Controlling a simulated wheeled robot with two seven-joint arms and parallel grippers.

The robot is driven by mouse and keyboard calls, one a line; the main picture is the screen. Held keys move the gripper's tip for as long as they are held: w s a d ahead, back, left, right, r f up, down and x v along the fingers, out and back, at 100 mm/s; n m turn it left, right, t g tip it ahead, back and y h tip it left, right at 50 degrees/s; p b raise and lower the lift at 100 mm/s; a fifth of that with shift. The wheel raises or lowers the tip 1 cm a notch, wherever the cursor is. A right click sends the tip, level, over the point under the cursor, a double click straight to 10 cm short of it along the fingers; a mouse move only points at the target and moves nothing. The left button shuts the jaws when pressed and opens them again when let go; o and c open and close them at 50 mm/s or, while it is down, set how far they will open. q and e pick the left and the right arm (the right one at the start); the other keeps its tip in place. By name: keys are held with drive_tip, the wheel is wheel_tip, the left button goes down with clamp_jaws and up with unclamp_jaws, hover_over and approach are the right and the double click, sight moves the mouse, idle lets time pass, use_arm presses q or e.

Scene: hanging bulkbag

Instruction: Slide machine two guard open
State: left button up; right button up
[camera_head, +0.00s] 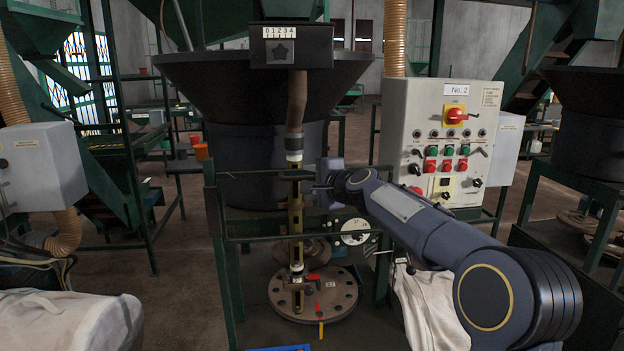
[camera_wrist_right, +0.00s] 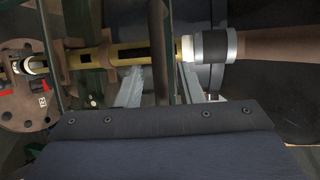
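Machine two is marked by a "No. 2" label on its control panel (camera_head: 441,137). A dark green barred frame (camera_head: 213,225) stands in front of the machine's brass tube (camera_head: 296,215); I take it to be the guard. My right gripper (camera_head: 322,190) is at the upper part of this frame, just right of the tube. In the right wrist view, its two grey fingers (camera_wrist_right: 163,88) are apart, on either side of a dark green bar (camera_wrist_right: 159,45). The brass tube (camera_wrist_right: 97,57) crosses that view. I cannot tell whether a finger touches the bar. My left gripper is not in view.
A round bolted flange (camera_head: 340,295) with a red handle lies below the tube. A black hopper (camera_head: 220,90) and a counter box (camera_head: 290,45) are above. White sacks (camera_head: 70,320) lie at front left, and pale cloth hangs below the panel.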

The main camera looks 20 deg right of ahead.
drive_tip(key=a+b+v, duration=0.1)
drive_tip(key=v, duration=0.6)
drive_tip(key=shift+s+d, duration=0.4)
drive_tip(key=shift+d, duration=0.1)
drive_tip(key=s+a+f+n+g, duration=0.3)
drive_tip(key=s+f, duration=0.6)
drive_tip(key=s, duration=0.3)
drive_tip(key=s+a+f+n+g+y, duration=0.1)
drive_tip(key=s+a+f+n+g, duration=0.2)
drive_tip(key=s, duration=1)
drive_tip(key=s+a+f+n+g, duration=0.4)
drive_tip(key=s+a+f+n, duration=0.2)
drive_tip(key=s+f+n, duration=0.3)
drive_tip(key=s+f, duration=0.3)
drive_tip(key=f, duration=0.2)
drive_tip(key=shift+s+f+n+y+b, duration=0.3)
drive_tip(key=shift+s+n+y, duration=0.1)
drive_tip(key=shift+a, duration=0.15)
drive_tip(key=shift+c, duration=0.2)
